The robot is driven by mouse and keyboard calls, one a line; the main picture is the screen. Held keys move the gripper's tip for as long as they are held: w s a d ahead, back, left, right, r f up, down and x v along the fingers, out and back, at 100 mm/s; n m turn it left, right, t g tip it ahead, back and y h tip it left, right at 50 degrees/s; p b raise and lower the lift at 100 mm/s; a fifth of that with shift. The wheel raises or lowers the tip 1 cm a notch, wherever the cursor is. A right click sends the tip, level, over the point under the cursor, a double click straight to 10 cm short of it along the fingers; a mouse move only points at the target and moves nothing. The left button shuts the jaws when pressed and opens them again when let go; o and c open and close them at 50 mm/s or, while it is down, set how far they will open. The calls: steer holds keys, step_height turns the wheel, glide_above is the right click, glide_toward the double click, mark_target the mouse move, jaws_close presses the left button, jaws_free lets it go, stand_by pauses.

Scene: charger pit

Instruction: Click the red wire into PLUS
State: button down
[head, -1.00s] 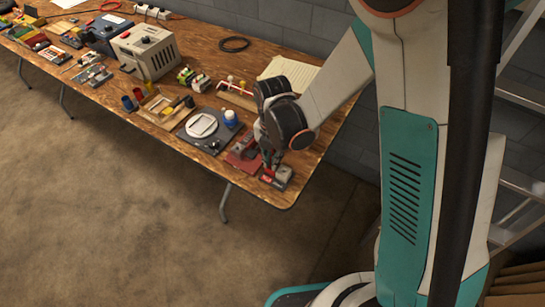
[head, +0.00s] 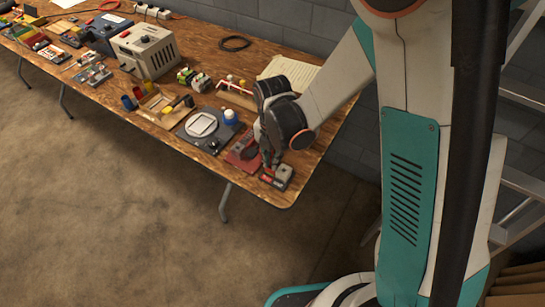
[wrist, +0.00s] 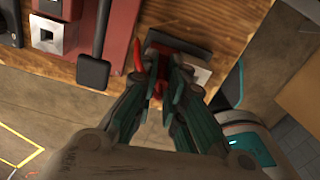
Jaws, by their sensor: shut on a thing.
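The terminal block (head: 284,172) is a small grey block on a dark base near the table's right front corner. In the wrist view its dark body (wrist: 190,50) and a pale patch show just beyond my fingertips. My gripper (wrist: 163,72) is shut on the red wire (wrist: 137,57); part of the red shows left of the fingers and between them. In the head view my gripper (head: 268,157) is low beside the block. The fingers hide the wire's end and the slots, so I cannot tell whether the wire is in PLUS.
A red base with a black-handled lever (wrist: 93,72) lies close to the left of my fingers. The table edge is near. A grey plate with a white ring (head: 201,125) and other gear stand farther left along the table.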

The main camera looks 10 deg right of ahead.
stand_by(0.4)
steer(key=c, duration=1.6)
jaws_free()
steer(key=shift+r+p, duration=2.3)
steer(key=shift+r, duration=1.25)
